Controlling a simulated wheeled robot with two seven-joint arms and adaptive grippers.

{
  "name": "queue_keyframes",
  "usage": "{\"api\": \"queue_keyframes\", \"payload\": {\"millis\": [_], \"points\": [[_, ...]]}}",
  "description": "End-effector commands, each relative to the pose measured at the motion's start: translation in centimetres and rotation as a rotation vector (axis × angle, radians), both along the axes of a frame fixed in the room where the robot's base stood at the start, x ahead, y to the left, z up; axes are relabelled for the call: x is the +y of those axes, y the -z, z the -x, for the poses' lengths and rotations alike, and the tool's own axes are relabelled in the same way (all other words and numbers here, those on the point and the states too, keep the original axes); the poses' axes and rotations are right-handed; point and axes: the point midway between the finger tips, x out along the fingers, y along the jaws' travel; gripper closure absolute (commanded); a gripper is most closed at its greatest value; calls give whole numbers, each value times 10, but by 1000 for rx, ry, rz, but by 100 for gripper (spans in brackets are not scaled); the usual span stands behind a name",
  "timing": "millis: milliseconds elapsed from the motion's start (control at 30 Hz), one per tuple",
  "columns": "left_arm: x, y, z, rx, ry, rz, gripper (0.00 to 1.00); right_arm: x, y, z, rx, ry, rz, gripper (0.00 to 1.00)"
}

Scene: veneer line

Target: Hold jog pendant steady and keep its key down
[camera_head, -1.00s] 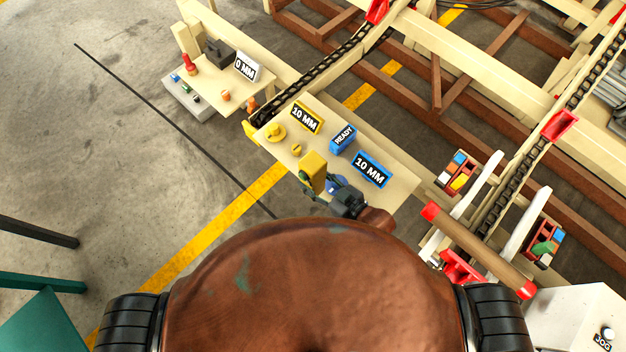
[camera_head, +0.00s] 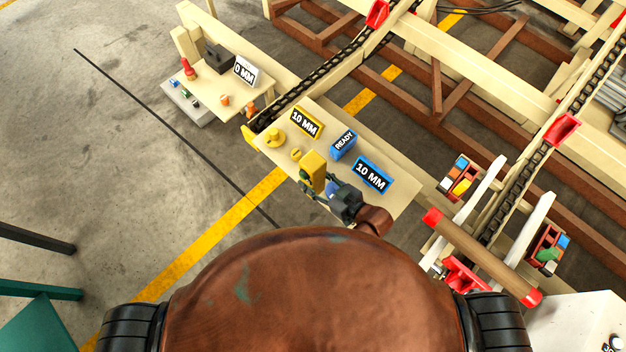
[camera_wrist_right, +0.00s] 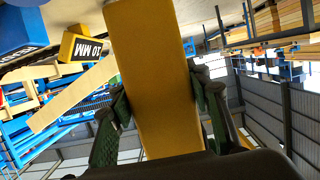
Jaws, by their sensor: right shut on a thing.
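The jog pendant is a yellow block (camera_head: 314,171) held upright over the front edge of the cream table in the head view. My right gripper (camera_head: 308,187) is shut on it, with a dark green finger pad on each side in the right wrist view (camera_wrist_right: 160,112). There the pendant (camera_wrist_right: 152,65) fills the middle, and its plain yellow face is toward the camera. I cannot see its key or whether it is down. My left gripper is not in view.
The cream table (camera_head: 400,200) bears a yellow 10 MM sign (camera_head: 305,122), a blue READY block (camera_head: 343,143), a blue 10 MM sign (camera_head: 373,175) and a yellow round knob (camera_head: 274,138). A roller with red ends (camera_head: 480,256) lies at right. Open floor is at left.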

Motion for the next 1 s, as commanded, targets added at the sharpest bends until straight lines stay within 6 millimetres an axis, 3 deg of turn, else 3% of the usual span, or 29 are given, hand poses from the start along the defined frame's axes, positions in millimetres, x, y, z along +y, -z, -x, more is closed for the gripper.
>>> {"api": "queue_keyframes", "payload": {"millis": [1000], "points": [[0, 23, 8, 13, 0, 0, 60, -1, 32, -37, -3, 1, -1, 92]]}}
